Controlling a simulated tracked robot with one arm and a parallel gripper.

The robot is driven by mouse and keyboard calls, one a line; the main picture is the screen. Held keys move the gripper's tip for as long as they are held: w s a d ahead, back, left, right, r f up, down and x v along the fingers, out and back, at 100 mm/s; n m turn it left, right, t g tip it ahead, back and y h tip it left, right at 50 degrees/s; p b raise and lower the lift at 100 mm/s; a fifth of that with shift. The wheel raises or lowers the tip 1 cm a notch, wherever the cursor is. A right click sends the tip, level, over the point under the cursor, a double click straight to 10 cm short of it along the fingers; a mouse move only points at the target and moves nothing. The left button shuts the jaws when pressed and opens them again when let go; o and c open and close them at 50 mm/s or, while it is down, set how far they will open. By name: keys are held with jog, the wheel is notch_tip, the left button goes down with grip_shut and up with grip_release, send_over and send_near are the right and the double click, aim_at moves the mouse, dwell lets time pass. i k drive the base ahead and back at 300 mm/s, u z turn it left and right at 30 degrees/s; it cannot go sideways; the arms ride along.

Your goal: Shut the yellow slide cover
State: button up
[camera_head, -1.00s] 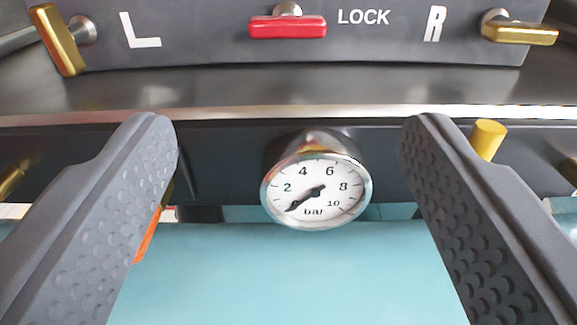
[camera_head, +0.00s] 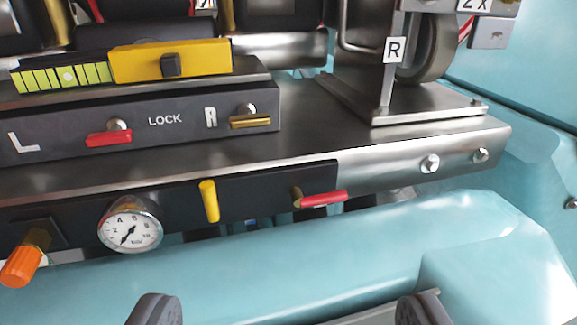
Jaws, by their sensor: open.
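The yellow slide cover (camera_head: 205,58) is a flat yellow block with a dark square knob (camera_head: 170,65) on its front. It sits on a ledge above the L–LOCK–R panel. To its left, a yellow-green strip with dark marks (camera_head: 62,77) lies uncovered. My gripper (camera_head: 288,312) is open and empty at the bottom of the view, well below and to the right of the cover. Only its two fingertips show, wide apart, in front of the teal body.
The dark panel (camera_head: 75,143) has a red lever (camera_head: 110,138) and a brass lever (camera_head: 250,122). Below are an orange knob (camera_head: 20,266), a gauge (camera_head: 130,228), a yellow peg (camera_head: 209,200) and a red-handled lever (camera_head: 322,199). A metal bracket marked R (camera_head: 385,95) stands right.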

aim_at(159, 60)
jog(key=z, duration=0.9)
jog(key=k, duration=1)
jog(key=u, duration=0.9)
jog(key=i, duration=1)
jog(key=z, duration=0.05)
